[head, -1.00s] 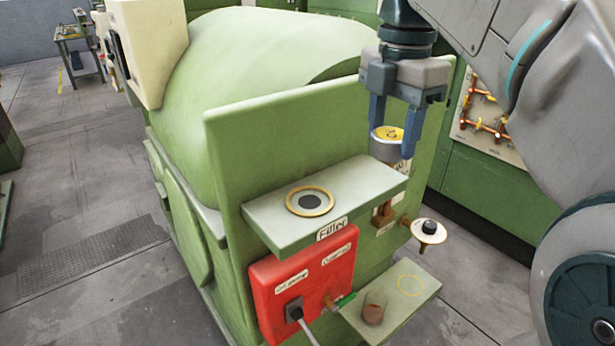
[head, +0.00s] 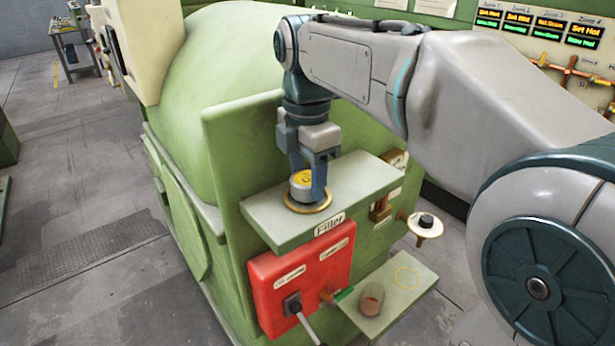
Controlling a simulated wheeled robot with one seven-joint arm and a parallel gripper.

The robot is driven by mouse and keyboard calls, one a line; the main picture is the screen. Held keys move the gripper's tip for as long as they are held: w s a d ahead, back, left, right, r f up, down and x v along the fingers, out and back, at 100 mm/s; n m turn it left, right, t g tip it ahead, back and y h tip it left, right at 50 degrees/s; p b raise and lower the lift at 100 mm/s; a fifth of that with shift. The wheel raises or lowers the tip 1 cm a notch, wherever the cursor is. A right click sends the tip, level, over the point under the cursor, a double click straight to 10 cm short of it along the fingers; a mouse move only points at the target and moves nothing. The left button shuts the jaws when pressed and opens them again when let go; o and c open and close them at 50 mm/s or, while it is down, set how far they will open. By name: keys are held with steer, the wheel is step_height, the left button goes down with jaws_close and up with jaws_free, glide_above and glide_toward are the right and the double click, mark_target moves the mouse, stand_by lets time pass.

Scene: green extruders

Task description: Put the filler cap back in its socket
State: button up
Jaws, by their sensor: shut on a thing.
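The filler cap (head: 300,182) is a grey cylinder with a yellow top. My gripper (head: 307,190) points down and is shut on it, one blue finger on each side. The cap is upright, over the brass-ringed socket (head: 322,207) on the green shelf marked "Filler" (head: 350,195). The cap and fingers hide the socket's dark hole. I cannot tell whether the cap is just above the ring or partly inside it.
A lower ledge (head: 405,300) holds a small brown cup (head: 371,298) and a yellow ring mark. A green upright panel (head: 235,150) stands behind the shelf. A round brass fitting (head: 425,224) juts out at right.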

mark_target(308, 178)
steer(key=shift+f, duration=0.5)
steer(key=shift+f, duration=0.1)
steer(key=o, duration=1.1)
step_height(308, 178, up, 12)
steer(key=shift+r, duration=0.15)
